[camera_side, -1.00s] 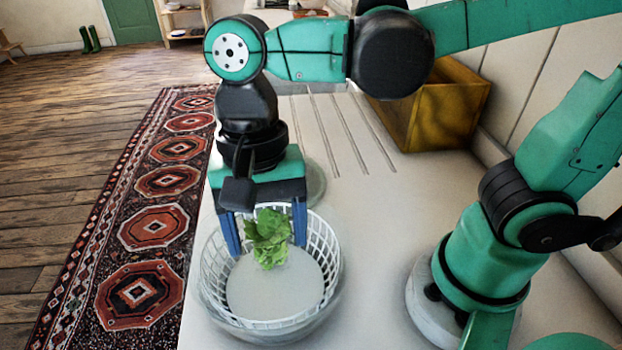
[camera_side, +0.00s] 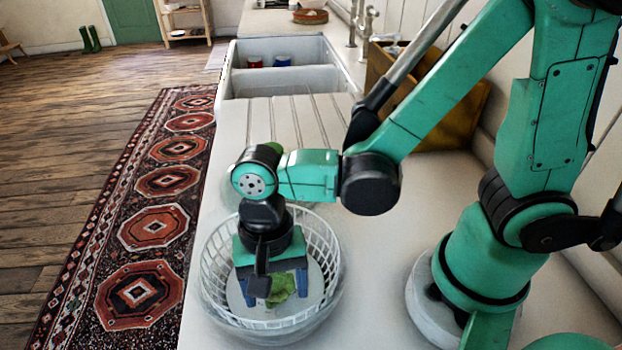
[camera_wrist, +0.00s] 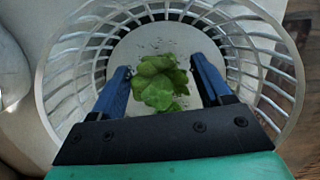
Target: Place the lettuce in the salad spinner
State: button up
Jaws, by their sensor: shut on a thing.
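The green leafy lettuce (camera_side: 283,290) is inside the white slatted basket of the salad spinner (camera_side: 331,243), low near its floor. It also shows in the wrist view (camera_wrist: 160,83), above the basket's pale floor. My gripper (camera_side: 275,294) points down inside the basket and is shut on the lettuce, with a blue finger on either side of it. The wrist view also shows my gripper (camera_wrist: 160,70) inside the ring of the basket's rim (camera_wrist: 287,62). My wrist hides part of the lettuce in the side view, and its contact with the floor is unclear.
The spinner stands on a pale counter (camera_side: 385,245) with a ribbed drainer behind. A clear round object and something green are partly hidden behind my wrist. Further back are a white sink (camera_side: 235,85) and a yellowish wooden box (camera_side: 450,125) by the wall.

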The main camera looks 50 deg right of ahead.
jog(key=shift+f, duration=0.15)
jog(key=o, duration=0.7)
notch_tip(320, 180, up, 12)
jog(key=w+d, duration=0.1)
jog(key=w+d+n+t, duration=0.2)
jog(key=d+n+t, duration=0.2)
jog(key=d, duration=0.3)
jog(key=w+d+f+n+t+h, duration=0.1)
jog(key=w+d+n+t, duration=0.2)
jog(key=d, duration=0.4)
jog(key=shift+f+n+t, duration=0.15)
jog(key=shift+n+t, duration=0.45)
jog(key=shift+t, duration=0.1)
jog(key=shift+d, duration=0.1)
